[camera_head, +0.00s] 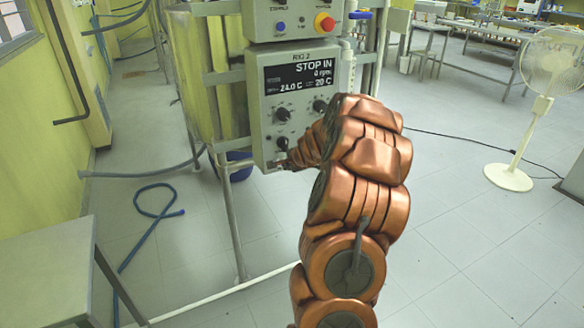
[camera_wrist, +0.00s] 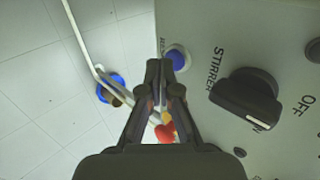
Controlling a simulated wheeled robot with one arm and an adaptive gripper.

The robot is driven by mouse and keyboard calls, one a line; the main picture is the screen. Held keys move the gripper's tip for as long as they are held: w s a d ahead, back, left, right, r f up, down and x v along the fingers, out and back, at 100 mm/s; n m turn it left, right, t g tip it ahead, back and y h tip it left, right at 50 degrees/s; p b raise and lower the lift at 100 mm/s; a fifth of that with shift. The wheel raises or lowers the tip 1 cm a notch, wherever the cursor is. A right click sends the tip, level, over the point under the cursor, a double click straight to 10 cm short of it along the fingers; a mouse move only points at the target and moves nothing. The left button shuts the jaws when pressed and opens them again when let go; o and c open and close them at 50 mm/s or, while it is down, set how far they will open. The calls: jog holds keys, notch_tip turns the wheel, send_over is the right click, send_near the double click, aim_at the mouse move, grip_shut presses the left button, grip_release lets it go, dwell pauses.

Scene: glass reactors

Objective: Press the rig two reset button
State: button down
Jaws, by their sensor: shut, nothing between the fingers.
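The rig two control box (camera_head: 268,115) is a pale panel with a "RIG 2" label and a lit display reading "STOP IN". In the wrist view, a round blue button (camera_wrist: 178,58) sits near the panel's edge, with a small label beside it. A black stirrer knob (camera_wrist: 246,96) is to its right. My gripper (camera_wrist: 161,68) is shut and empty, its fingertips overlapping the button's lower left side in the picture. I cannot tell whether they touch it. In the head view, my gripper (camera_head: 281,163) is at the box's lower part, and the blue button is not distinguishable.
An upper box carries another blue button (camera_head: 280,27) and a red stop button (camera_head: 324,22). Metal frame posts (camera_head: 228,215) stand beside the box. A grey table (camera_head: 45,275) is at the lower left, a blue hose (camera_head: 150,212) lies on the floor, and a fan (camera_head: 540,95) stands right.

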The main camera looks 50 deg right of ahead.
jog(key=shift+w+d, duration=0.1)
jog(key=shift+w, duration=0.2)
jog(key=shift+w+r, duration=0.1)
